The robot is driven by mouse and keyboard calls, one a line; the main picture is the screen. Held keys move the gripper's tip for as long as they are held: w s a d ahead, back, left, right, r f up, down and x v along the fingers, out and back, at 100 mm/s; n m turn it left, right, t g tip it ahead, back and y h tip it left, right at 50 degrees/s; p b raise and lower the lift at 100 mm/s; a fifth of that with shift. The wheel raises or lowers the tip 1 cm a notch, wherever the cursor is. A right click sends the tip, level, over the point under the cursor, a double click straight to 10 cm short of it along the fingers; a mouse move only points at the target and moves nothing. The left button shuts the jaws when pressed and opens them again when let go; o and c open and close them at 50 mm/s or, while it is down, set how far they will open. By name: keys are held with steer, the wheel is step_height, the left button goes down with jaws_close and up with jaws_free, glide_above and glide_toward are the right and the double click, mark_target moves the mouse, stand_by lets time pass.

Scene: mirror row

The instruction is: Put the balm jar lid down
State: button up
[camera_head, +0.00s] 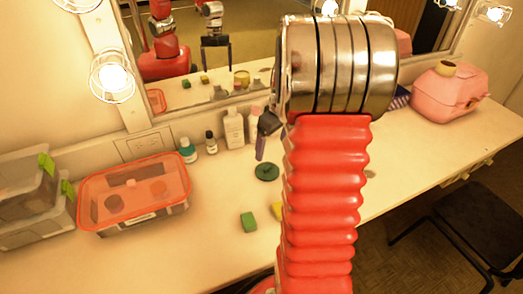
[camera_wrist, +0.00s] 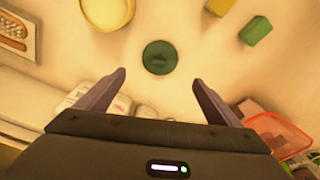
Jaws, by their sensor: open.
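The dark green round lid (camera_head: 267,172) lies flat on the pale countertop, left of my red arm in the head view. In the wrist view the same lid (camera_wrist: 160,57) is centred just beyond my fingertips. My gripper (camera_wrist: 160,78) is open, its two dark fingers apart, with nothing between them. The lid looks clear of both fingers. In the head view only part of my gripper shows beside the arm; the rest is hidden. A round yellow thing (camera_wrist: 107,12), possibly the balm jar, is cut off at the top of the wrist view.
A green block (camera_head: 248,222) and a partly hidden yellow block (camera_head: 278,211) lie nearby. A red-rimmed clear box (camera_head: 134,195) stands left. Bottles (camera_head: 234,128) line the mirror's foot. A pink case (camera_head: 449,92) stands at far right. Countertop around the lid is bare.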

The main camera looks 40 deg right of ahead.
steer(key=s+a+r+t, duration=0.1)
steer(key=s+a+r, duration=0.1)
steer(key=a+r, duration=0.45)
steer(key=s+a+r+t, duration=0.1)
steer(key=s+a+r, duration=0.2)
steer(key=a, duration=0.7)
steer(key=s+a+r, duration=0.2)
steer(key=a+r, duration=0.3)
steer(key=a, duration=0.3)
steer(key=s+a+m+t, duration=0.1)
steer(key=s+a, duration=0.6)
steer(key=shift+s+a+r+t, duration=0.15)
steer(key=shift+s+a+t, duration=0.15)
steer(key=shift+t, duration=0.1)
steer(key=shift+d, duration=0.1)
steer(key=shift+c, duration=0.6)
